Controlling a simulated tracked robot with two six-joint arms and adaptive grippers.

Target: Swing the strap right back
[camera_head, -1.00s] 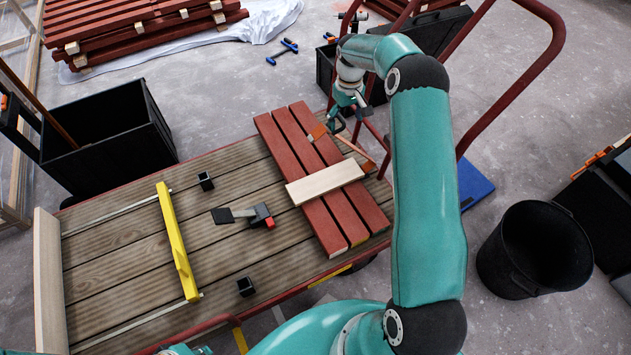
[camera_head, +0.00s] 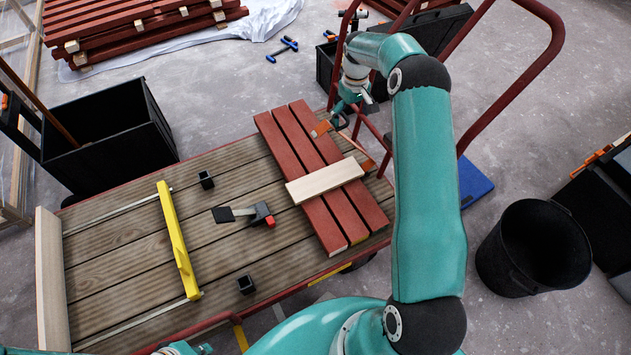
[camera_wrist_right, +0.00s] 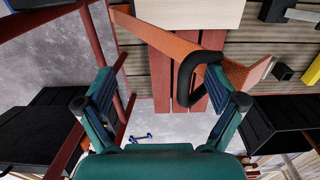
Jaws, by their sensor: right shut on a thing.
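The orange strap (camera_head: 321,128) shows in the head view beside the far end of the red battens (camera_head: 318,178). In the right wrist view the strap (camera_wrist_right: 165,38) runs across the top and passes by a black loop handle (camera_wrist_right: 203,80). My right gripper (camera_head: 341,119) is at the strap's end, past the battens' far right corner. It is shut on the strap, with the black loop against its right finger; the exact contact is hard to see. A small teal part of my left arm, perhaps its gripper (camera_head: 182,349), shows at the bottom edge; its jaws are unclear.
A pale board (camera_head: 325,182) lies across the battens on the cart's deck (camera_head: 110,260). A yellow level (camera_head: 178,240), a black-and-red tool (camera_head: 247,214) and two small black blocks lie on the deck. The cart's red handle (camera_head: 520,90) rises at the right.

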